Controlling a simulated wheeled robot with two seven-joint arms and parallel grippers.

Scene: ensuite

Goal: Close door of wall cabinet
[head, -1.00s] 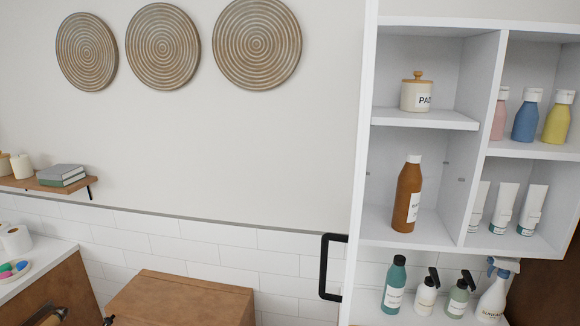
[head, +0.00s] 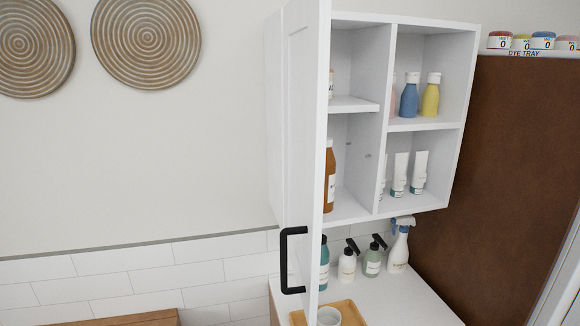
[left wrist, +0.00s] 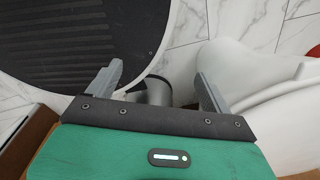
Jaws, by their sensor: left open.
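The white wall cabinet (head: 408,214) hangs on the wall right of centre in the head view. Its white door (head: 308,130) stands open at the left side, swung out toward me and seen nearly edge-on. A black handle (head: 286,262) is on the door's lower outer face. The door hides part of the left shelves. My left gripper (left wrist: 160,85) shows only in the left wrist view, its two grey fingers apart with nothing between them. It is over the floor, away from the cabinet. My right gripper is not in view.
Inside the cabinet are bottles and tubes (head: 409,100). Below it, a white counter (head: 400,300) holds several bottles, a wooden tray (head: 347,314) and a cup. A tall brown panel (head: 490,180) stands at right.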

